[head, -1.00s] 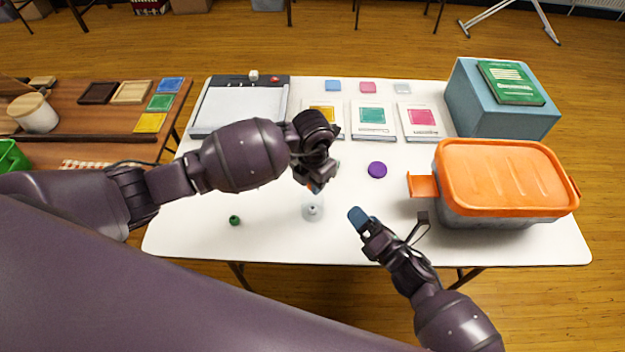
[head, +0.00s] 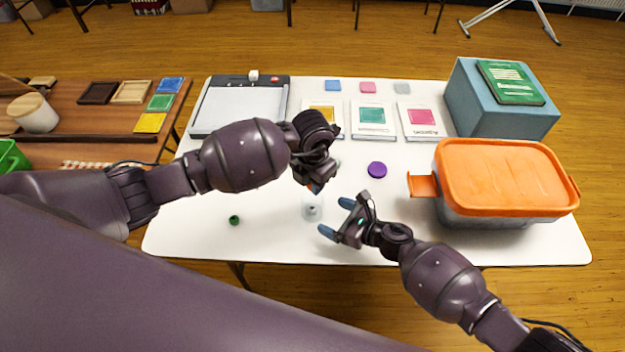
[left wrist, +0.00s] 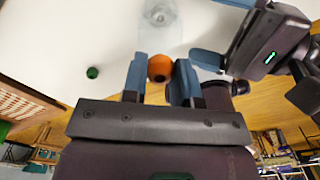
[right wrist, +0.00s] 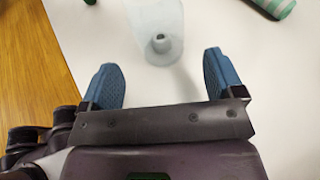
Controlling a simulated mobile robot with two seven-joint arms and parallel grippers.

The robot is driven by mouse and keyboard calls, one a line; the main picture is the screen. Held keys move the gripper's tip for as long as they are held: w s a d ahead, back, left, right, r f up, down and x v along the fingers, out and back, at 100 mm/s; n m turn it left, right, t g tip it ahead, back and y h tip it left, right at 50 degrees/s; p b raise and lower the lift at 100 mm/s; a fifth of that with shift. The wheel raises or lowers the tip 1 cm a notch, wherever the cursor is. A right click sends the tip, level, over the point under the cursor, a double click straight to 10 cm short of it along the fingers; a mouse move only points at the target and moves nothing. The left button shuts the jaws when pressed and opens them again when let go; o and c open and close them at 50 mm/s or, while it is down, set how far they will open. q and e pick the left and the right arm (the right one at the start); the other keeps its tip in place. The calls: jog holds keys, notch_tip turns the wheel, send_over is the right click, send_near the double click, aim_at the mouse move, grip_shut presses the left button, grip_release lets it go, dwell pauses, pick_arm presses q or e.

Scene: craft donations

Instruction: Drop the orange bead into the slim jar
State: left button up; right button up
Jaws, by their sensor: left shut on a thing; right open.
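My left gripper (head: 313,185) is shut on the orange bead (left wrist: 160,68), which shows between its blue fingertips in the left wrist view. In the head view the bead is mostly hidden by the gripper. The clear slim jar (head: 312,209) stands on the white table just below and in front of the left gripper, and a small grey piece shows inside it. The jar also appears in the right wrist view (right wrist: 148,20). My right gripper (head: 337,217) is open and empty, its fingers pointing at the jar from the right, apart from it.
A small green bead (head: 234,220) lies left of the jar, and a purple disc (head: 377,170) lies to the right behind it. An orange-lidded box (head: 500,215) stands at the right. A green striped thing (right wrist: 274,6) is partly seen near the jar.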

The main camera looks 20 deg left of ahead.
aim_at(322, 211)
jog(key=shift+x, duration=3.2)
jog(key=c, duration=0.7)
pick_arm(q)
jog(key=shift+f, duration=1.3)
jog(key=o, duration=1)
jog(key=shift+c, duration=0.2)
jog(key=shift+r, duration=0.1)
notch_tip(322, 211, up, 12)
jog(key=shift+f, duration=0.1)
pick_arm(e)
jog(key=o, duration=0.8)
